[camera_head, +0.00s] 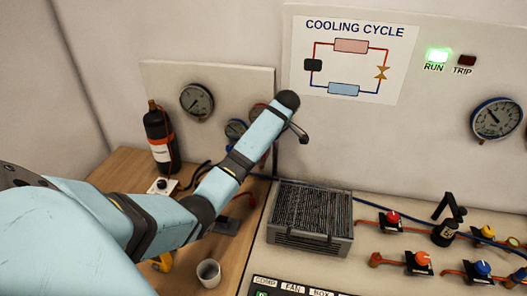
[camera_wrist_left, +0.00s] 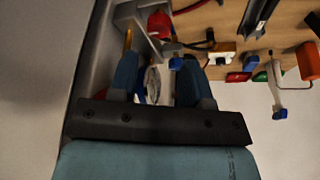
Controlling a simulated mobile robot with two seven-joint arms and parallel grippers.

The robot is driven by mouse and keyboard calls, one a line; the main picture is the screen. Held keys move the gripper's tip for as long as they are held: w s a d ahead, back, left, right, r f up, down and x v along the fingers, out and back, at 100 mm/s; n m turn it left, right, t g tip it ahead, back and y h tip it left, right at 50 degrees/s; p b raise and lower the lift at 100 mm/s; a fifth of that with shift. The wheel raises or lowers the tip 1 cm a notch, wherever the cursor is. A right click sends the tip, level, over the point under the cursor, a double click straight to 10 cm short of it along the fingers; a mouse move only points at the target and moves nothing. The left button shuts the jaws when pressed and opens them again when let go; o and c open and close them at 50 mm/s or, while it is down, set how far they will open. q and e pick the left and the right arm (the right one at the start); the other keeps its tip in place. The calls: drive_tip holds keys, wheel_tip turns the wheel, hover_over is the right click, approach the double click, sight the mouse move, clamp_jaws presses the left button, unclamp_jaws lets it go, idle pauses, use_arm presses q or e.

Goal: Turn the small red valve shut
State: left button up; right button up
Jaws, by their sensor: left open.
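A valve with a small red knob (camera_head: 393,217) sits on a pipe on the bench at the right in the head view. An orange-red valve (camera_head: 422,258) is in front of it. In the left wrist view my left gripper (camera_wrist_left: 157,70) is open, with a round gauge face (camera_wrist_left: 152,86) showing between its fingers. A red part (camera_wrist_left: 160,24) is beyond the fingertips; I cannot tell whether it is a valve. In the head view the left arm reaches to the gauge panel and largely hides its gripper. The right gripper is not in view.
A grey finned block (camera_head: 312,215) stands right of my arm. Blue (camera_head: 483,268) and yellow (camera_head: 487,231) valves are farther right. A black bottle (camera_head: 161,138) and a cup (camera_head: 208,272) stand on the wooden top. The gauge panel (camera_head: 160,75) rises behind.

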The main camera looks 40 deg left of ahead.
use_arm(q)
drive_tip(key=p+x, duration=0.1)
drive_tip(key=x, duration=0.7)
drive_tip(key=shift+a, duration=0.1)
drive_tip(key=shift+c, duration=0.2)
drive_tip(key=c, duration=0.6)
